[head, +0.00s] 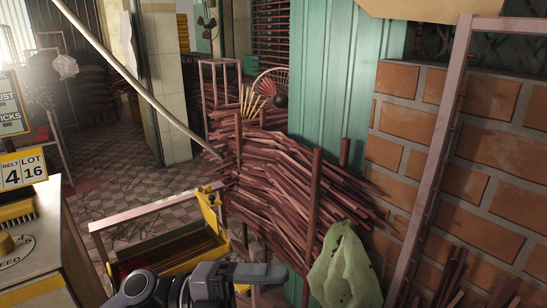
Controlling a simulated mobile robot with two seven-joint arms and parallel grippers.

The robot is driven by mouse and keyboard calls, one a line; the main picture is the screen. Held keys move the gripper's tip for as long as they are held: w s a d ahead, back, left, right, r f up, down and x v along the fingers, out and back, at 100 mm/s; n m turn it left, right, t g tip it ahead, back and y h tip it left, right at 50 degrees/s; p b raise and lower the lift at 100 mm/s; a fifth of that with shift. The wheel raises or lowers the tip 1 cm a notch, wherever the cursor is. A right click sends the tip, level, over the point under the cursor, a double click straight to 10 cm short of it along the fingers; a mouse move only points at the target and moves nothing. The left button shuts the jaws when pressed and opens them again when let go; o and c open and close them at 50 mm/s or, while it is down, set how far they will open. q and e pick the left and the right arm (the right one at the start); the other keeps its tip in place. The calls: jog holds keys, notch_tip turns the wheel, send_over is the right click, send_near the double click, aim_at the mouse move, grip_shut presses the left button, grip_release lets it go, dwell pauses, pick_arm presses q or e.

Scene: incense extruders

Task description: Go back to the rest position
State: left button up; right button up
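My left gripper (262,273) shows at the bottom of the head view, its dark arm coming in from the lower left. Its grey finger part points right, in front of the stick pile and the yellow-edged tray. I see nothing held in it, but the angle hides whether the fingers are apart. My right gripper is out of view.
A yellow-edged tray (205,215) lies beyond my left arm. A pile of reddish sticks (285,185) and a green sack (345,270) fill the right, before a brick wall (480,160). Checkered floor (110,190) shows behind.

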pick_arm(q)
jog(key=w+a+f+n+t+y+b, duration=0.15)
jog(key=a+f+n+t+y, duration=0.4)
jog(key=n+t, duration=0.55)
jog(key=w+a+f+n+t+y, duration=0.4)
jog(key=f+n+t, duration=0.35)
jog(key=n, duration=0.55)
jog(key=s+a+f+n+g+y, duration=0.3)
jog(key=s+a+f, duration=0.2)
jog(key=f, duration=0.5)
jog(key=s+a+f+n+g+y, duration=0.3)
jog(key=s+a+f+n+y, duration=0.1)
jog(key=s+f, duration=0.5)
jog(key=shift+s+a+f+b, duration=0.4)
jog(key=shift+s+a, duration=0.1)
jog(key=shift+a, duration=0.1)
